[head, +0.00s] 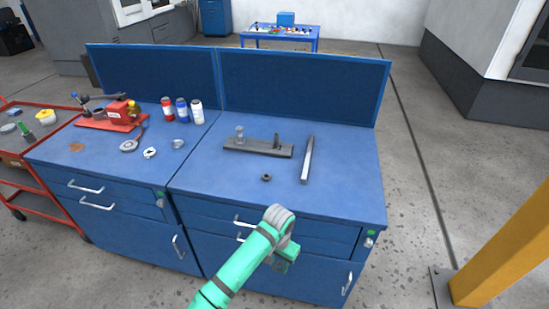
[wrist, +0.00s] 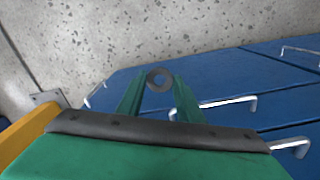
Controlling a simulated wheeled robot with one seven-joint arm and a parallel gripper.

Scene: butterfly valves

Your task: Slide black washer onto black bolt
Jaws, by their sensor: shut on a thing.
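The black washer (wrist: 160,79), a dark grey ring, is held between the two green fingertips of my gripper (wrist: 159,84) in the wrist view, its hole facing the camera. In the head view my gripper (head: 283,264) is low in front of the right cabinet's drawers, below the tabletop edge, and the washer cannot be made out there. The black bolt (head: 276,140) stands upright near the right end of a dark base plate (head: 257,149) on the blue bench, with nothing visible around it. My gripper is well apart from the bolt.
A lighter bolt (head: 240,133) stands on the plate's left part. A long grey bar (head: 307,160) lies to its right. A small dark nut-like ring (head: 266,178) lies in front. Drawer handles (head: 245,223) stick out close to my gripper. The bench's front right is clear.

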